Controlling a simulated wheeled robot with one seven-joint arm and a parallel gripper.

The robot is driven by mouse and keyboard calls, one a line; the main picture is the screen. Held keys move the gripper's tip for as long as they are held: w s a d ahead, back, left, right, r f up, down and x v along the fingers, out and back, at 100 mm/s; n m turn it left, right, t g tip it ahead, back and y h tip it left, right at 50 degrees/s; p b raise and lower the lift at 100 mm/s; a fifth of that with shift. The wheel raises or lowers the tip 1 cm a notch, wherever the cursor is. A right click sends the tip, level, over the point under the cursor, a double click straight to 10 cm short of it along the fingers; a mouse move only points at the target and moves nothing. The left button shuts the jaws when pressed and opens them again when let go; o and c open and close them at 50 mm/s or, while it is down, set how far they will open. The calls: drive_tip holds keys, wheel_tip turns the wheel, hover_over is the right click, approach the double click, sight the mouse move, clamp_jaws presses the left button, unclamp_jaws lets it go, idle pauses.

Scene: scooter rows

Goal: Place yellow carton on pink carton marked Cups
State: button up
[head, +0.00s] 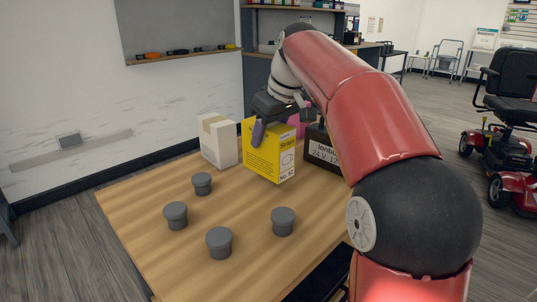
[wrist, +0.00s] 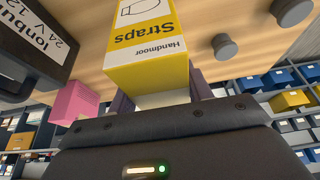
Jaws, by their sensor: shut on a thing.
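The yellow carton (head: 268,155), printed "Straps" with a white lower panel, is upright at the back of the wooden table. My gripper (head: 276,122) is shut on its upper part, one finger on either side. In the wrist view the yellow carton (wrist: 147,50) fills the space between the fingers (wrist: 160,92). I cannot tell whether its base touches the table. The pink carton (head: 299,122) is just behind and right of it, mostly hidden by the gripper and a black box. It also shows in the wrist view (wrist: 75,103); no "Cups" marking is readable.
A black box (head: 322,150) marked "24 V" stands close to the right of the yellow carton. A white carton (head: 219,142) stands to its left. Several grey lidded pots, one at the front (head: 219,242), are spread over the table (head: 150,240). A wall is behind.

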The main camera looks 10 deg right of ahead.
sight(268, 148)
drive_tip(key=shift+f+b, duration=0.45)
drive_tip(key=shift+f, duration=1.5)
drive_tip(key=shift+f, duration=0.1)
drive_tip(key=o, duration=1.1)
